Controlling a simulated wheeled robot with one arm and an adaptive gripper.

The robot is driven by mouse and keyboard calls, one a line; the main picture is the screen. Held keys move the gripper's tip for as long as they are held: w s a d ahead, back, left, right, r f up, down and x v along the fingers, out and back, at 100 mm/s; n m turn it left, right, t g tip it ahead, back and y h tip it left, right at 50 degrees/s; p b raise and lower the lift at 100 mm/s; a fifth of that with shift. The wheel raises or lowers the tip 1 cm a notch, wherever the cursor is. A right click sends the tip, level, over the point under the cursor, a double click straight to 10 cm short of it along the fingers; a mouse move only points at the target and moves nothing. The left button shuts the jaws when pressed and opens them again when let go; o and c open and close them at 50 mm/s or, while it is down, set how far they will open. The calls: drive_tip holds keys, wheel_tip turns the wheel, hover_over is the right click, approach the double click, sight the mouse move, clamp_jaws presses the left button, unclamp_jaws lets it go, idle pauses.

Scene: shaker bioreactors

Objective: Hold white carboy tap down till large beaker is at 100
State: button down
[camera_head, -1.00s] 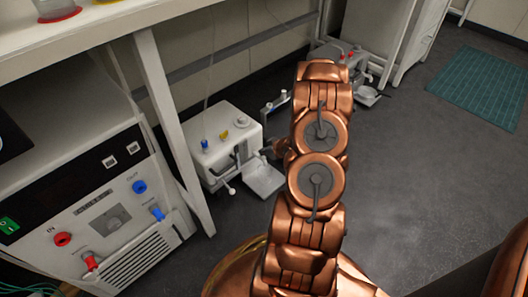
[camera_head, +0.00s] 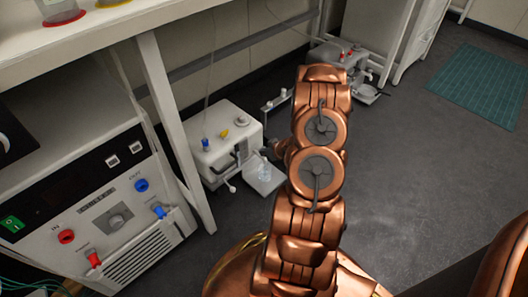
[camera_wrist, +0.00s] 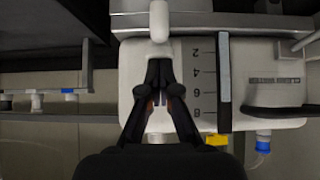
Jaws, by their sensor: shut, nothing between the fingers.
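A white carboy (camera_head: 222,143) with a blue and a yellow cap stands on the floor beside the bench in the head view. In the wrist view its white wall (camera_wrist: 185,80) fills the middle, with an upside-down number scale. A white tap (camera_wrist: 159,22) shows just past my fingertips; I cannot tell if they touch it. My gripper (camera_wrist: 158,62) is shut and empty. In the head view my gripper is mostly hidden behind my arm. A faint clear vessel, probably the large beaker (camera_head: 265,171), is on the pale tray at the carboy's front. Its level is unreadable.
A bench leg (camera_head: 172,125) stands left of the carboy. A pump-like unit (camera_head: 100,215) with red and blue fittings is at the left. Another similar carboy (camera_head: 338,58) stands farther back. Open floor (camera_head: 420,170) lies right, with a green mat (camera_head: 482,85).

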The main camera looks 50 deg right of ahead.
drive_tip(key=shift+s+a+f, duration=0.3)
drive_tip(key=shift+f, duration=0.15)
drive_tip(key=shift+s+a+f, duration=0.25)
drive_tip(key=shift+s+f, duration=0.05)
drive_tip(key=shift+f, duration=0.15)
idle(1.1)
drive_tip(key=r+p, duration=0.2)
drive_tip(key=r, duration=0.1)
drive_tip(key=r+p, duration=0.1)
drive_tip(key=r, duration=0.1)
drive_tip(key=shift+w+d+p, duration=0.2)
drive_tip(key=shift+w+p, duration=0.05)
drive_tip(key=shift+p, duration=0.15)
drive_tip(key=p+v, duration=0.3)
drive_tip(key=v, duration=0.7)
drive_tip(key=shift+w+d+r, duration=0.25)
drive_tip(key=shift+w+r, duration=0.05)
